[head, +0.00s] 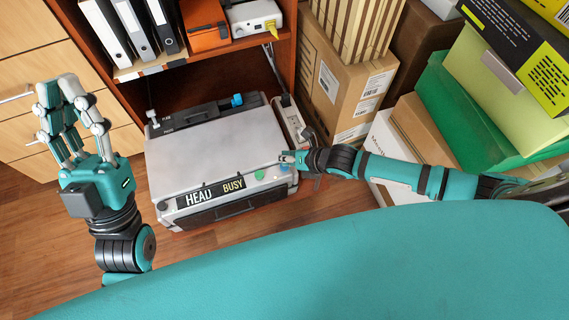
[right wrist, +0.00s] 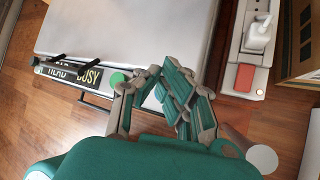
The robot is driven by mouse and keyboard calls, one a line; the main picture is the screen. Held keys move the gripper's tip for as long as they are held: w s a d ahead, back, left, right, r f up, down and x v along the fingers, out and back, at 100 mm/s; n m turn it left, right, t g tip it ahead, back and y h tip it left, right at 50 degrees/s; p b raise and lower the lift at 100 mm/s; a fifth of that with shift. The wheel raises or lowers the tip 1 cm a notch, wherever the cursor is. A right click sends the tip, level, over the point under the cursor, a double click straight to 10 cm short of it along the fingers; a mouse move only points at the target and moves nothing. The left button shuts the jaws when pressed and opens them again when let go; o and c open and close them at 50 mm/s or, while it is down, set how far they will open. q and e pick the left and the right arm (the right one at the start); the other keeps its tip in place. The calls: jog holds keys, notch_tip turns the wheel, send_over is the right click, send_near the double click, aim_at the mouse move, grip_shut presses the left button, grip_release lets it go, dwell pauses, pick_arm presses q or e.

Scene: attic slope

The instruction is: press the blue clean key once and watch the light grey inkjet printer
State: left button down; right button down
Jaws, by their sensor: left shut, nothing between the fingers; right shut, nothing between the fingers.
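The light grey inkjet printer (head: 205,150) sits on the floor in front of the shelf, with its display strip (head: 211,191) reading what looks like "HEAD BUSY". A round green key (head: 260,175) is right of the display; it also shows in the right wrist view (right wrist: 117,78). A small pale blue spot (head: 283,168), perhaps the blue clean key, lies at the front right corner. My right gripper (head: 288,157) is shut and empty over that corner; I cannot tell whether it touches. In the right wrist view its fingers (right wrist: 162,82) hide that area. My left gripper (head: 65,100) is shut and empty, left of the printer.
A white power strip (head: 291,118) lies along the printer's right side. Cardboard boxes (head: 345,85) and a green crate (head: 445,125) crowd the right. Binders (head: 140,25) and a white device (head: 256,18) stand on the shelf above. Wooden drawers (head: 40,60) are left.

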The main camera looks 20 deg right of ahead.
pick_arm(q)
jog(key=shift+w+d+f+g+y+p, duration=0.2)
jog(key=shift+w+f+g, duration=0.4)
jog(key=shift+w, duration=0.2)
jog(key=shift+w+d+f+g+y+p, duration=0.1)
jog(key=shift+w+f+g+y+p, duration=0.1)
jog(key=shift+w+f+g, duration=0.5)
pick_arm(e)
jog(key=shift+r, duration=0.4)
pick_arm(q)
jog(key=shift+w+r, duration=0.15)
jog(key=shift+r, duration=0.05)
pick_arm(e)
jog(key=shift+r, duration=0.15)
jog(key=shift+r+p, duration=0.7)
jog(key=shift+p, duration=0.2)
jog(key=shift+r+p, duration=1.05)
jog(key=shift+p, duration=0.05)
jog(key=shift+r+p, duration=0.55)
pick_arm(q)
notch_tip(320, 180, down, 20)
jog(key=w+a+g+y, duration=0.1)
jog(key=g+y, duration=0.4)
jog(key=g, duration=0.8)
jog(key=shift+w+a+n, duration=0.2)
jog(key=shift+a+n, duration=0.1)
jog(key=shift+a, duration=0.5)
jog(key=shift+f, duration=0.1)
